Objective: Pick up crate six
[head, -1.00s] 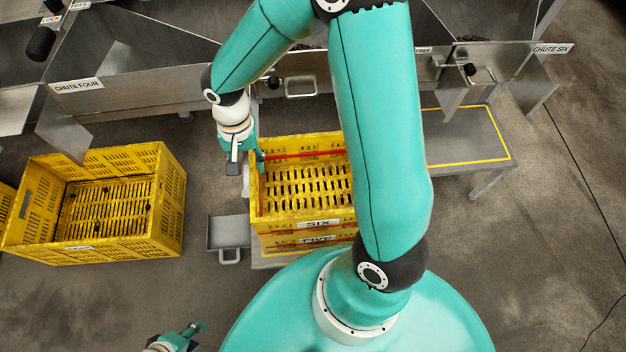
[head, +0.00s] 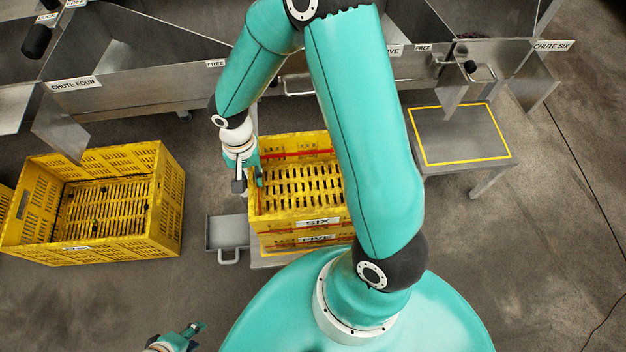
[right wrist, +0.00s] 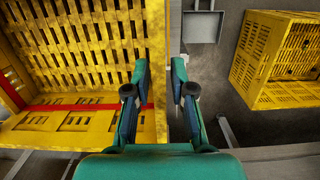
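Crate six (head: 318,222) is a yellow slotted crate, seemingly empty, with a red strip along its far side. It sits on yellow crate five (head: 317,239) in the middle of the head view. My right gripper (head: 249,180) is at crate six's left wall. In the right wrist view, the gripper (right wrist: 160,75) straddles that wall (right wrist: 156,40): one finger is inside, the other outside with a narrow gap. It looks open. My right arm hides the crate's right side. My left gripper (head: 188,334) is low at the left, away from the crates; its finger spacing is unclear.
Another yellow crate (head: 165,215) stands on the floor at the left. A small grey tray (head: 226,232) lies just left of the stack. Metal chutes (head: 140,75) run along the back. A grey table (head: 462,136) with a yellow outline stands bare at the right.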

